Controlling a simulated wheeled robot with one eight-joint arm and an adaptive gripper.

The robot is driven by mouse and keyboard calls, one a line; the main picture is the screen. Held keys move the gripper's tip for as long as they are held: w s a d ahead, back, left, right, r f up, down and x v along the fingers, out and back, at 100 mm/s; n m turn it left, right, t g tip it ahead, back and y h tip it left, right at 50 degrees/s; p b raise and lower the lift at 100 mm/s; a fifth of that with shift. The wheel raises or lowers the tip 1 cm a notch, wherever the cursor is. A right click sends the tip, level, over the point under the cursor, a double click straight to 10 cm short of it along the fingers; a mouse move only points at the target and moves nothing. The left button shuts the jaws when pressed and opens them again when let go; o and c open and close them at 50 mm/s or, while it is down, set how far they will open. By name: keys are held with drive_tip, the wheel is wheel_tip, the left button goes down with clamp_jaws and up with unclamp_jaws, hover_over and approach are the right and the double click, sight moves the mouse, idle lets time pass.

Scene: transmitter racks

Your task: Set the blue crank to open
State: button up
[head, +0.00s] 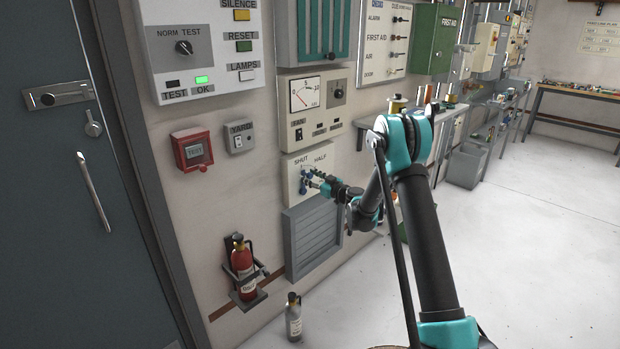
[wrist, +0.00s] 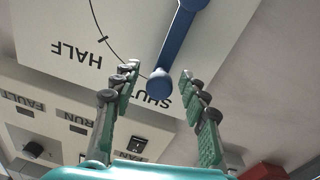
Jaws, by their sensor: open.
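The blue crank (wrist: 176,50) is on a pale panel with a printed arc. Its rounded free end lies over the SHUT label in the upside-down wrist view, with HALF further left. No OPEN label shows. My gripper (wrist: 160,72) is open, one finger on each side of the crank's free end in the picture. I cannot tell whether either finger touches it. In the head view the crank's panel (head: 296,185) is low on the wall, and my gripper (head: 312,180) is in front of it, partly hiding the small blue crank (head: 303,186).
A grey louvred vent (head: 312,240) is just below the panel, and a meter box (head: 312,105) with FAN controls is above. A fire extinguisher (head: 243,262) hangs lower left. The floor at right is clear.

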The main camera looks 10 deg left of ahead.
clamp_jaws()
idle(0.5)
